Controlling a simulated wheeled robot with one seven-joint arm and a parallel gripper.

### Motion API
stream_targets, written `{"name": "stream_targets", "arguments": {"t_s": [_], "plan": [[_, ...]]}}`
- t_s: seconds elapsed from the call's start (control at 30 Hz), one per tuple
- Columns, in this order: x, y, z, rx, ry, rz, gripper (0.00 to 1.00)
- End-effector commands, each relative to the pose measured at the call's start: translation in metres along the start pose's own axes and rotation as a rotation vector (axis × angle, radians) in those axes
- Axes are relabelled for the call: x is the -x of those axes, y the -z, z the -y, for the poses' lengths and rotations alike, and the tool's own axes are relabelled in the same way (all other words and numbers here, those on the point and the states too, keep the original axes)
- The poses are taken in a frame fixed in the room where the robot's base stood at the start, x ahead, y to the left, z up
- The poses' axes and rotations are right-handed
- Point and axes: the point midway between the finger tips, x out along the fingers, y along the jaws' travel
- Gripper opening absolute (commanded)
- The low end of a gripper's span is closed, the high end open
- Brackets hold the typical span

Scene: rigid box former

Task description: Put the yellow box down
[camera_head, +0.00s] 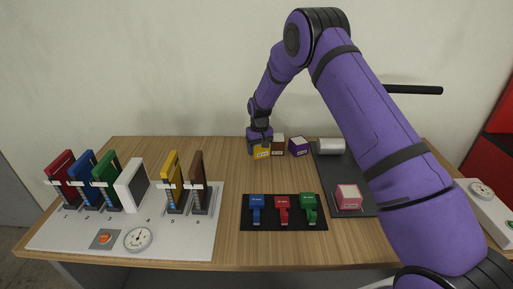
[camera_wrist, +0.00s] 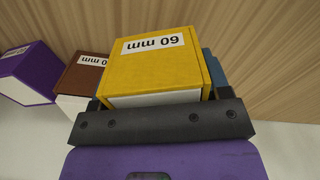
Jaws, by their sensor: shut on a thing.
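The yellow box (camera_wrist: 155,65) has a label reading 60 mm and a white lower part. In the wrist view it sits at the dark gripper bar, with a finger at its side. My gripper (camera_head: 259,142) is shut on the yellow box, which also shows in the head view (camera_head: 261,153) at the back of the wooden table (camera_head: 230,250). The box is at or very near the table top; I cannot tell whether it touches. The far finger is mostly hidden.
A brown box (camera_head: 278,145) and a purple box (camera_head: 298,146) stand just right of the yellow one. A dark mat (camera_head: 330,170) bears a pink box (camera_head: 347,196) and a white roll (camera_head: 331,146). A white board (camera_head: 75,235) with coloured holders lies left. Wood left of the yellow box is clear.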

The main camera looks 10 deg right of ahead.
Motion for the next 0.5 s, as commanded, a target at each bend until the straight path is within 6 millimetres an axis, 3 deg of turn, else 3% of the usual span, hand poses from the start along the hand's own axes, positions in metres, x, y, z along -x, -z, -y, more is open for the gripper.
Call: {"name": "stream_targets", "arguments": {"t_s": [0.3, 0.5], "plan": [[-0.006, 0.057, -0.008, -0.001, 0.000, -0.002, 0.43], [-0.007, 0.070, -0.009, -0.001, 0.000, -0.001, 0.43]]}}
